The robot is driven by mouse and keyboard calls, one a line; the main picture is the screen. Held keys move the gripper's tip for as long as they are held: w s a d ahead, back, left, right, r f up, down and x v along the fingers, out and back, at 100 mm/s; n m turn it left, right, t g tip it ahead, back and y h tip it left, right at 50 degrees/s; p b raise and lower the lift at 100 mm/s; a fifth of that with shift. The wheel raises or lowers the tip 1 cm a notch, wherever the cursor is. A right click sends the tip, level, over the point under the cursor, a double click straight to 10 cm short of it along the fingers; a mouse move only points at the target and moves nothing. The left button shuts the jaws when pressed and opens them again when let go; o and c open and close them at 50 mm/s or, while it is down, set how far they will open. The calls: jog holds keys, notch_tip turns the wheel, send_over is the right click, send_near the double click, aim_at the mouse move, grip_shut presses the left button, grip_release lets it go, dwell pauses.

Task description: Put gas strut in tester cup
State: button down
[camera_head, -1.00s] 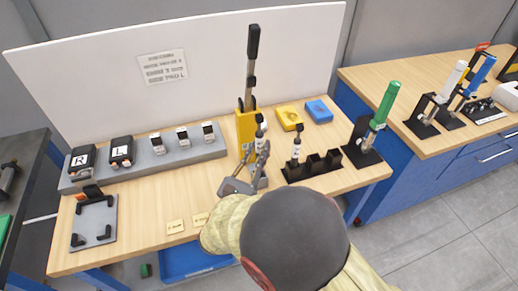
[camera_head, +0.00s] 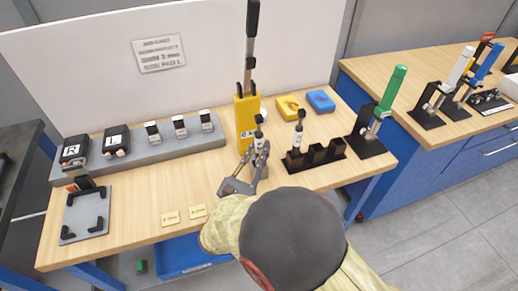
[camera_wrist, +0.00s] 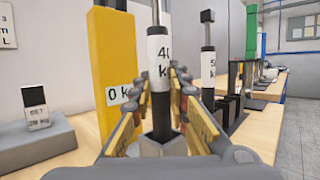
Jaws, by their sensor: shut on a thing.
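The gas strut (camera_head: 258,137) is upright, with a black body and a white label partly reading "4", in front of the yellow tester (camera_head: 246,122). In the wrist view the strut (camera_wrist: 160,65) stands between the fingers of my gripper (camera_wrist: 157,95), which is shut on it. My gripper (camera_head: 261,156) also shows in the head view. Below the strut is a grey square cup (camera_wrist: 150,150). The strut's lower end shows at its opening; I cannot tell whether it rests on the bottom.
A black rack (camera_head: 315,158) to the right holds another strut (camera_head: 298,135) in its left slot; its other slots look empty. A green-handled device (camera_head: 390,92) stands further right. A grey block (camera_head: 140,150) with several items is at left.

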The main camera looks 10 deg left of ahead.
jog(key=shift+f, duration=0.55)
jog(key=c, duration=1.6)
grip_release()
jog(key=shift+c, duration=0.2)
jog(key=shift+s+f, duration=0.1)
